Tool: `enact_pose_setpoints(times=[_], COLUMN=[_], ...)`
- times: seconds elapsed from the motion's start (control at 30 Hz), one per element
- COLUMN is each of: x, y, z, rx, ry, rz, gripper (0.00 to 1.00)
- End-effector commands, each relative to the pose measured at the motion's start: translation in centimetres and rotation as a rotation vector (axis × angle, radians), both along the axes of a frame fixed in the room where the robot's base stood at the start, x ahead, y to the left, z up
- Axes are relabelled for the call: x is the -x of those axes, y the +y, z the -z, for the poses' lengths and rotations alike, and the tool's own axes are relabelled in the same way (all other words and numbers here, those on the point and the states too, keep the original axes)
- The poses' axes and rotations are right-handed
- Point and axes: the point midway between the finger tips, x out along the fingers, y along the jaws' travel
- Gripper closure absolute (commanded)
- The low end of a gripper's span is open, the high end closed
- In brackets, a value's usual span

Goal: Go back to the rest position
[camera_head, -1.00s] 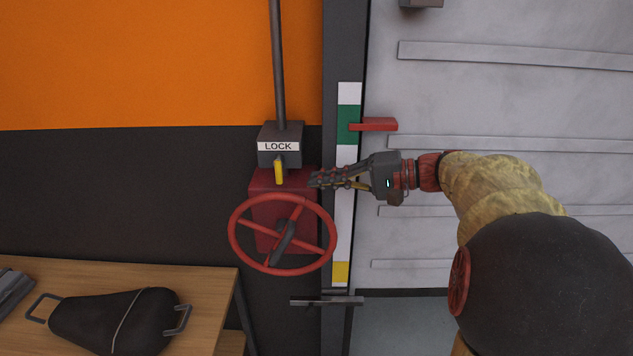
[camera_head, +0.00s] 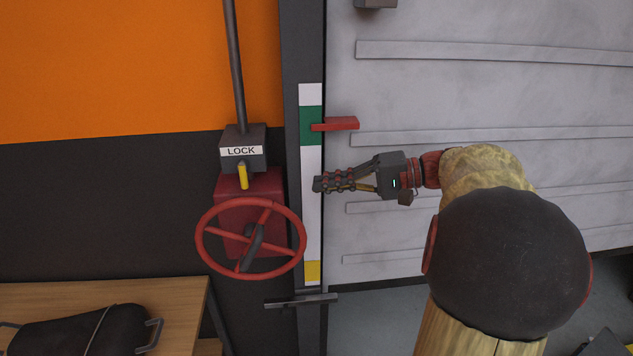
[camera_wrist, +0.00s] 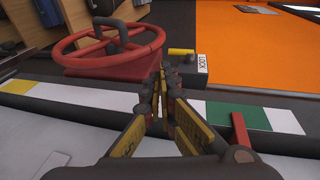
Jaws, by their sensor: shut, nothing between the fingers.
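My gripper (camera_head: 318,184) is shut and empty. In the head view it points left in front of the white, green and yellow strip (camera_head: 311,220), right of the lock box. Its closed fingers (camera_wrist: 166,85) also show in the wrist view. The grey LOCK box (camera_head: 243,148) carries a small yellow lever (camera_head: 243,176) that points down in the head view. Below it is a red handwheel (camera_head: 202,236) on a red housing. The gripper looks apart from all of these.
A red pointer (camera_head: 336,124) sticks out at the green part of the strip. A large grey ribbed panel (camera_head: 430,90) stands behind my arm. A wooden table (camera_head: 185,293) with a dark bag (camera_head: 80,332) is at lower left. A grey bar handle (camera_head: 300,300) sits below the strip.

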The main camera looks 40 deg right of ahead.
Motion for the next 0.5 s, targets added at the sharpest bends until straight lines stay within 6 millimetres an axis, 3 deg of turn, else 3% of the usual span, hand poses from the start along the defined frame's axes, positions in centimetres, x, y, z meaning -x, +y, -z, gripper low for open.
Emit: enact_pose_setpoints(times=[0.37,0.5], x=[-0.4,0.1], y=[-0.5,-1.4], z=[0.4,5.1], rx=[-0.015,0.002], ry=[0.038,0.209], rz=[0.031,0.099], gripper=[1.0,1.0])
